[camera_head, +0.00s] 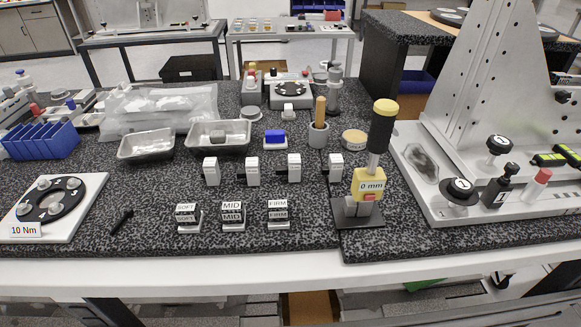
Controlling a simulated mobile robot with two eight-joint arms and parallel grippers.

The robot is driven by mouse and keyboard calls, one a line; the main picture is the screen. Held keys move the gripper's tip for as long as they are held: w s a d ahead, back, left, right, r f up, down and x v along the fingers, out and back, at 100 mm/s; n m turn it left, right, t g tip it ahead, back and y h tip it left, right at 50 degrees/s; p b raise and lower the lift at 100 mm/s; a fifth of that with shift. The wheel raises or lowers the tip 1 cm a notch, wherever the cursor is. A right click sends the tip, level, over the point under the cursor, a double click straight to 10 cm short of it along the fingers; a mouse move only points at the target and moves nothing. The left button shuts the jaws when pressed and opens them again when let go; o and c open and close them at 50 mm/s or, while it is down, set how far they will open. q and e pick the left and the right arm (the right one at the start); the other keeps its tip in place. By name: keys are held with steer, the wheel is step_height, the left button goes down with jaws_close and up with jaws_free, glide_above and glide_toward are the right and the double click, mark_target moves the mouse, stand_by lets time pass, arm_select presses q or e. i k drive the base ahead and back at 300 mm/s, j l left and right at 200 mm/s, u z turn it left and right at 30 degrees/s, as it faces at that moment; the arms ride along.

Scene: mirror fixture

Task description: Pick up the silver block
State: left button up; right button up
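No object is plainly marked as the silver block. A small silvery-grey metal piece (353,207) sits at the foot of the gauge stand with the yellow "0 mm" display (370,184). Several pale grey-white blocks with black side parts stand in a row across the mid-counter, from the leftmost block (211,171) to the rightmost block (335,167). In front of them are blocks labelled SOFT (187,215), MID (232,213) and FIRM (278,211). Neither of my grippers is in view.
The speckled dark countertop (310,225) has a clear strip along its front. Two metal trays (147,146) (219,137) lie behind the row. A "10 Nm" dial plate (85,205) is at left, and a tall white perforated fixture (480,90) at right. A black marker-like piece (122,221) lies at front left.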

mark_target(252, 172)
steer(key=z, duration=0.4)
steer(key=k+l+z, duration=0.1)
steer(key=z, duration=0.25)
steer(key=l+z, duration=0.1)
steer(key=z, duration=0.3)
steer(key=l+z, duration=0.15)
steer(key=z, duration=0.2)
steer(key=l+u, duration=0.25)
steer(key=l, duration=0.25)
steer(key=k+l+u, duration=0.1)
steer(key=l+u, duration=0.15)
steer(key=l, duration=0.25)
